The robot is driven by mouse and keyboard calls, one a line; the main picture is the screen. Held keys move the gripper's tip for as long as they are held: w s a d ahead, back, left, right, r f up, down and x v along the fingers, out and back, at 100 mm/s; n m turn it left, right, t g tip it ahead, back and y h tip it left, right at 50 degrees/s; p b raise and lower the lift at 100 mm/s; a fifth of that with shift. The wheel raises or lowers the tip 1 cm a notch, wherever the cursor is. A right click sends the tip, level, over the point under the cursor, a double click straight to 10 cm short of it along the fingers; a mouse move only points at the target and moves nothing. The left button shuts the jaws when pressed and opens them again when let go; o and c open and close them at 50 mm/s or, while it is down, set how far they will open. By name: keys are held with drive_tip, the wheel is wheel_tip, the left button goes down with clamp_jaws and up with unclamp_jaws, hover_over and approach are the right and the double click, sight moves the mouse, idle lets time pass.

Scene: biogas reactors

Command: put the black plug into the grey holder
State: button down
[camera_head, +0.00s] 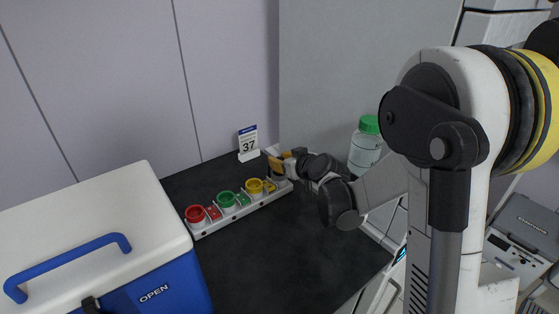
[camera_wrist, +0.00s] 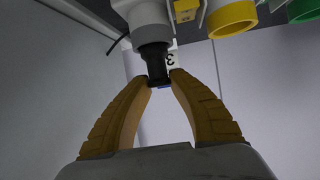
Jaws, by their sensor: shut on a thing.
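The black plug (camera_wrist: 157,72) is between the tan fingertips of my gripper (camera_wrist: 159,82) in the wrist view, and they are shut on it. Its far end meets the dark grey ring of the grey holder (camera_wrist: 151,33). The two line up closely, but I cannot tell how deep the plug sits. In the head view my gripper (camera_head: 278,158) is at the far right end of the white rack (camera_head: 240,212), over the grey holder's place. The fingers and wrist hide most of the plug and holder there.
The rack also bears red (camera_head: 195,214), green (camera_head: 226,199) and yellow (camera_head: 255,186) holders. A "37" card (camera_head: 248,144) stands behind it. A green-capped bottle (camera_head: 366,147) stands right of my gripper. A blue cooler (camera_head: 150,280) is at left. The dark bench front is clear.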

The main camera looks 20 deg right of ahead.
drive_tip(key=shift+f, duration=0.35)
drive_tip(key=c, duration=1.2)
unclamp_jaws()
drive_tip(key=shift+c, duration=0.2)
drive_tip(key=shift+r, duration=0.1)
drive_tip(key=shift+r, duration=0.1)
drive_tip(key=shift+r, duration=0.3)
drive_tip(key=s+r+m+g+h+p, duration=0.1)
drive_tip(key=s+r, duration=0.3)
drive_tip(key=s, duration=1.3)
drive_tip(key=s+r+m+g+h+p, duration=0.2)
drive_tip(key=s+r+g+p, duration=0.1)
drive_tip(key=s, duration=1.5)
drive_tip(key=shift+r+g, duration=0.55)
drive_tip(key=shift+g, duration=0.25)
